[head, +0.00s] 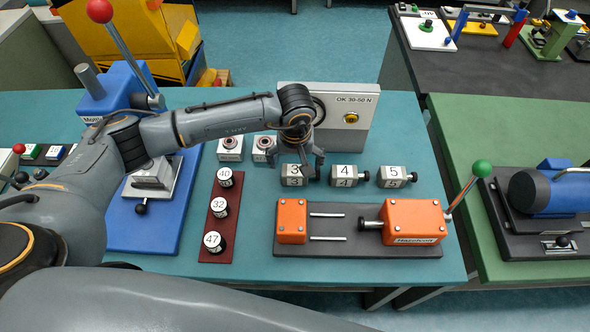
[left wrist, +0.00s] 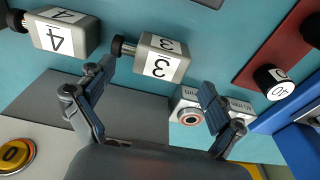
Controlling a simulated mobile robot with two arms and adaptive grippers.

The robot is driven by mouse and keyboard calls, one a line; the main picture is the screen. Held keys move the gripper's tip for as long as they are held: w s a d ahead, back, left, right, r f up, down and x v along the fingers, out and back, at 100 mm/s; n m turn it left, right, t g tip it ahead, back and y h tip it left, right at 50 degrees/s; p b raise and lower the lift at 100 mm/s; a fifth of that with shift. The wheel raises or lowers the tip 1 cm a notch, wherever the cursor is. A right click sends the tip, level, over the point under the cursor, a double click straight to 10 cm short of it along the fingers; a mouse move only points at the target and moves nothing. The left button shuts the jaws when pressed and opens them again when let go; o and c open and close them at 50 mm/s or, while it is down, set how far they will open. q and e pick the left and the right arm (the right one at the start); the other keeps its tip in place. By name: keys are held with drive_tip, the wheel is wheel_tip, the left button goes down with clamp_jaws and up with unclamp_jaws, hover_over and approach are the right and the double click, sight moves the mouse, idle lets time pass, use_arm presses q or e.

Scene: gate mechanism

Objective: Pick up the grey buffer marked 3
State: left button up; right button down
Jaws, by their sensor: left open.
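The grey buffer marked 3 (head: 292,176) lies on the teal table, leftmost in a row with buffers 4 (head: 345,175) and 5 (head: 391,176). My left gripper (head: 301,162) is over buffer 3, its fingers pointing down and partly covering it. In the left wrist view buffer 3 (left wrist: 160,60) shows its white label and dark knob, just beyond the fingertips and roughly between them. The left gripper (left wrist: 156,80) is open and empty there. Buffer 4 (left wrist: 62,34) shows beside it. Whether a finger touches buffer 3 cannot be told. My right gripper is not in view.
Behind stands a light box (head: 355,115) with a yellow button. Two small grey blocks (head: 230,148) with round tops sit left of buffer 3. A red-brown strip (head: 211,240) holds numbered cylinders. An orange fixture on a dark plate (head: 345,244) lies in front.

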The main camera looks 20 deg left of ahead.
sight(295, 175)
use_arm(q)
drive_tip(key=shift+w+a+f, duration=0.1)
drive_tip(key=shift+w+f, duration=0.05)
drive_tip(key=shift+f, duration=1.2)
drive_tip(key=c, duration=1.5)
drive_tip(key=shift+r, duration=0.1)
